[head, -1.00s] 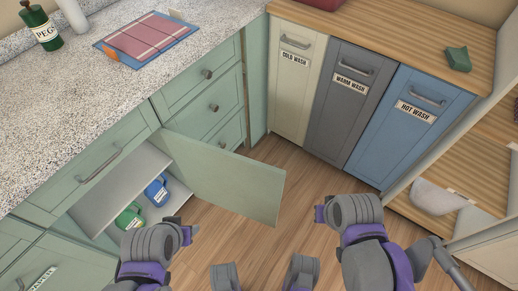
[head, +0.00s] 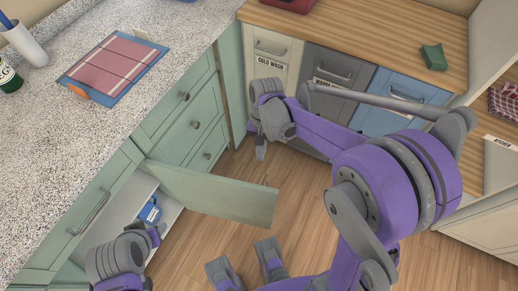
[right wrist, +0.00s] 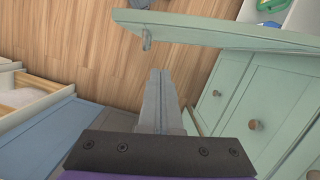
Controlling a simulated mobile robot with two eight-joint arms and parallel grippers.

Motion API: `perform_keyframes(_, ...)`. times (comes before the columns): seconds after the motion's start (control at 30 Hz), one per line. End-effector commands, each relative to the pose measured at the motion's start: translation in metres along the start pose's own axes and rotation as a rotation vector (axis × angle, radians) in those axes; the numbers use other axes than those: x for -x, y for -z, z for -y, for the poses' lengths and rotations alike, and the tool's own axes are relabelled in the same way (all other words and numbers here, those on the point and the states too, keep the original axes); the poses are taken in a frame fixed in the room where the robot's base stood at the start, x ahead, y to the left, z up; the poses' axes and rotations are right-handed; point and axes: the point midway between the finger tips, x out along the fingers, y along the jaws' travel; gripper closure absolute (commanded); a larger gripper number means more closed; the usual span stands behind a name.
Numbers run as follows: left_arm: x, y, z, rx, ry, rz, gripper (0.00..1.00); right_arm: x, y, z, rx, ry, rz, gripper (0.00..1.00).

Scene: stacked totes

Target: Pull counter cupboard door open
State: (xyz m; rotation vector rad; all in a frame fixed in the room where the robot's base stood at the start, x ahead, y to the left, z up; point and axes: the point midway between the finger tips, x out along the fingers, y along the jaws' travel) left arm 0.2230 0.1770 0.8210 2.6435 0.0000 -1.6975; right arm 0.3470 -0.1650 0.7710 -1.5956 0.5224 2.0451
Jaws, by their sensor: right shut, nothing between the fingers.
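The pale green counter cupboard door (head: 215,196) stands swung out from the counter, with the shelf inside (head: 128,205) showing. In the right wrist view the door (right wrist: 225,33) crosses the top, with a small metal handle (right wrist: 147,38) near its free end. My right gripper (head: 261,150) is on the drawer side of the door, apart from it. In the right wrist view its fingers (right wrist: 160,75) are shut and empty, short of the door. My left gripper (head: 157,236) is at the lower left by the cupboard opening; its fingers are too small to read.
A blue mug (head: 150,210) is inside the cupboard. Drawers with round knobs (head: 195,125) lie behind the door. Wash bins (head: 270,60) stand at the back under a wooden top. The wooden floor (head: 300,205) beyond the door's free edge is clear.

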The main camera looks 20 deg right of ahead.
Motion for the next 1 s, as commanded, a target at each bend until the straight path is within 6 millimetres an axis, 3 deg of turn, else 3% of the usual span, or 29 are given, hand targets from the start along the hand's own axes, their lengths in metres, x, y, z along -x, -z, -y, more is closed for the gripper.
perform_keyframes(0.03,-0.003,-0.002,0.000,0.000,0.000,0.001,0.50,-0.014,0.001,0.000,0.001,0.000,0.000,1.00)
perform_keyframes(0.27,-0.012,-0.006,0.000,0.000,0.000,0.004,0.50,-0.063,0.001,0.000,0.002,0.000,-0.001,1.00)
perform_keyframes(0.53,-0.010,-0.005,0.000,0.000,0.000,0.003,0.50,-0.069,-0.034,0.000,0.003,0.001,-0.002,1.00)
perform_keyframes(1.0,-0.010,-0.005,0.000,0.000,0.000,0.003,0.50,-0.070,-0.039,0.000,0.001,0.001,-0.002,1.00)
